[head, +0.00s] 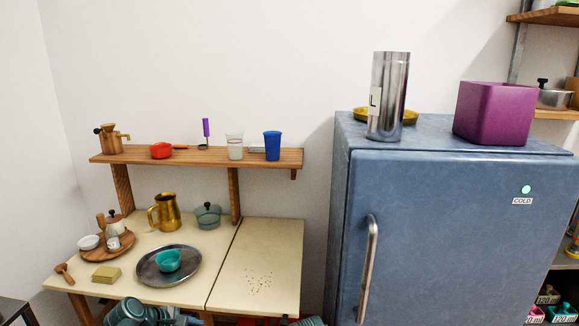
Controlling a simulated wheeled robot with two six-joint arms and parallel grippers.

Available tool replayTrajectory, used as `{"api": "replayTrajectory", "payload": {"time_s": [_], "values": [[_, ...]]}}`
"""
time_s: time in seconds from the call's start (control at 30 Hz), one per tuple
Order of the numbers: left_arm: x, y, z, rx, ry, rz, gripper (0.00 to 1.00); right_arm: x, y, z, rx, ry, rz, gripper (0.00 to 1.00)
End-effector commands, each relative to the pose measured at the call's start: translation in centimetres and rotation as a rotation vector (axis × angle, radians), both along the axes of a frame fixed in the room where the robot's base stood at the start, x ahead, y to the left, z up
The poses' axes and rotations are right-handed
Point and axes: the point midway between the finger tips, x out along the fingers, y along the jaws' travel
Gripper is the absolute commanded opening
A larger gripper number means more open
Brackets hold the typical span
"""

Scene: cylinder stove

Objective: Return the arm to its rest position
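Neither of my grippers can be made out in the head view. A tall shiny metal cylinder (389,97) with a pale label stands upright on top of the blue fridge (440,230). It stands in front of a yellow dish (410,117), which it partly hides. The fridge door is shut, with a long vertical metal handle (368,268) on its left side.
A purple box (495,113) sits on the fridge. A wooden shelf (215,157) holds cups and small cookware. Below, the cream table (270,250) carries a metal tray (149,273), a gold pitcher (168,212) and a wooden board (95,253). Teal ribbed shapes (127,311) show at the bottom edge.

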Motion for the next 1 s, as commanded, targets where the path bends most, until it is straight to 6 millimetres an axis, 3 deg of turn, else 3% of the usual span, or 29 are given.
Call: {"api": "replayTrajectory", "payload": {"time_s": [0.03, 0.2, 0.4, 0.8, 1.0], "values": [[-0.9, -3.2, -0.9, 0.080, 0.007, -0.142, 0.31, 0.0, 0.0, 0.0, 0.000, 0.000, 0.000, 0.50], [-4.7, -10.4, -3.4, 0.357, 0.016, -0.630, 0.31, 0.0, 0.0, 0.0, 0.000, 0.000, 0.000, 0.50], [-9.3, -15.6, -5.1, 0.617, 0.017, -1.163, 0.31, 0.0, 0.0, 0.0, 0.000, 0.000, 0.000, 0.50], [-14.7, -19.4, -5.4, 0.896, 0.031, -1.831, 0.31, 0.0, 0.0, 0.0, 0.000, 0.000, 0.000, 0.50], [-14.5, -19.2, -0.8, 0.894, 0.033, -1.826, 0.31, 0.0, 0.0, 4.6, 0.000, 0.000, 0.000, 0.50]]}}
